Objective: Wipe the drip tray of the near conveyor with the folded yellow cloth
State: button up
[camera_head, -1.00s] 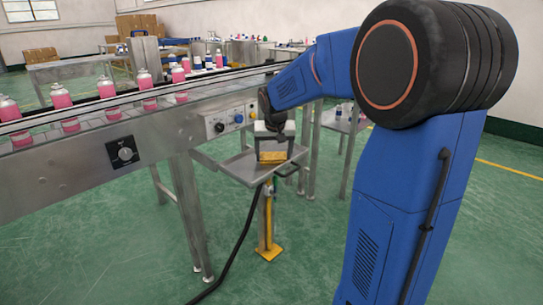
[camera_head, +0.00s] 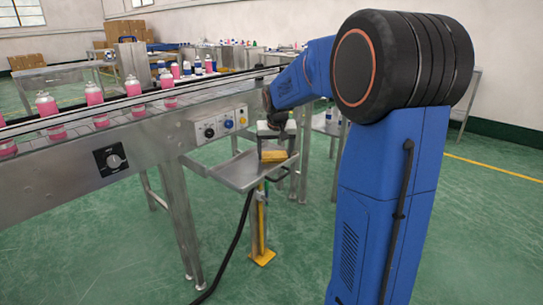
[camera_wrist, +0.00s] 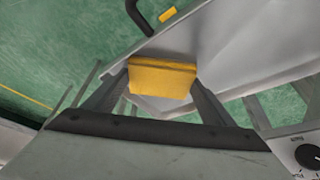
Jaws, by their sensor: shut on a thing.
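The folded yellow cloth (camera_head: 274,156) is held between the two fingers of my gripper (camera_head: 275,150). In the wrist view the cloth (camera_wrist: 162,78) spans the gap between the fingertips (camera_wrist: 162,92). The drip tray (camera_head: 232,174) is a shallow grey metal tray beside the near conveyor (camera_head: 130,150), on a yellow-footed stand. My gripper points down over the right part of the tray. In the wrist view the tray (camera_wrist: 235,45) lies behind the cloth. I cannot tell whether the cloth touches it.
Pink bottles (camera_head: 94,95) stand in a row on the conveyor. A control box with knobs (camera_head: 220,126) sits above the tray's left side. Green floor is clear in front.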

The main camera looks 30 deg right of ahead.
jog(key=shift+w+d, duration=0.15)
jog(key=shift+d, duration=0.2)
jog(key=shift+r, duration=3.05)
notch_tip(320, 180, up, 3)
